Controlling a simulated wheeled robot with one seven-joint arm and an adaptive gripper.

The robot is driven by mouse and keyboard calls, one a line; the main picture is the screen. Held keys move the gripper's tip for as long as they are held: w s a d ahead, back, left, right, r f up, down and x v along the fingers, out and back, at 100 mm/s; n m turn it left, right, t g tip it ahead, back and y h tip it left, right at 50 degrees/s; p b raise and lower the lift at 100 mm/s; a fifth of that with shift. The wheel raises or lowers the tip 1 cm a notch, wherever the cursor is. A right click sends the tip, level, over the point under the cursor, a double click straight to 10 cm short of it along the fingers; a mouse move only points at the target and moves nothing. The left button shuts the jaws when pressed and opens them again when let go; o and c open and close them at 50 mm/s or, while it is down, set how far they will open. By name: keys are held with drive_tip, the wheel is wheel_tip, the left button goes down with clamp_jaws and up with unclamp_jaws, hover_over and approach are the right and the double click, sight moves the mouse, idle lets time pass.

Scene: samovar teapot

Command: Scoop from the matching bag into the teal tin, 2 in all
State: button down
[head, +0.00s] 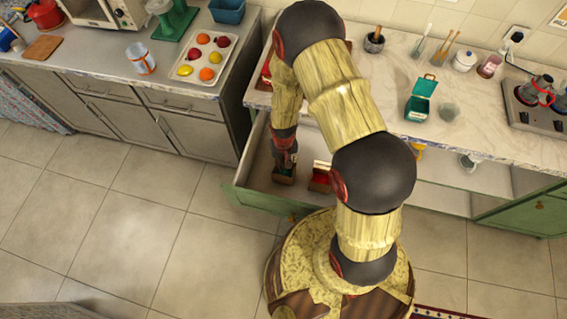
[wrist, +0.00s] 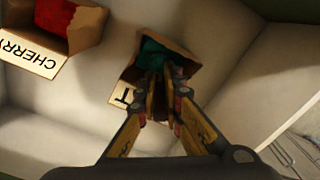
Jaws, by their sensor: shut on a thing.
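The teal tin (head: 418,108) stands on the right counter with its lid raised. In the open drawer (head: 248,196), a brown cardboard bag (wrist: 186,66) holds something teal (wrist: 160,55); its label shows only a "T", the rest hidden. To its left in the wrist view is a bag marked CHERRY (wrist: 28,57) with red contents (wrist: 66,20). My gripper (wrist: 166,82) points down into the drawer at the teal-filled bag and appears shut on its near wall. The fingers hide the exact grip. No scoop can be made out in the fingers.
The drawer's walls stand close around the bags. Utensils (head: 446,45), a white jar (head: 464,61) and a stove (head: 535,105) line the right counter. A fruit tray (head: 226,51) sits on the left counter.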

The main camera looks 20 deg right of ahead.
drive_tip(key=shift+r+p, duration=3.5)
drive_tip(key=shift+r, duration=1.75)
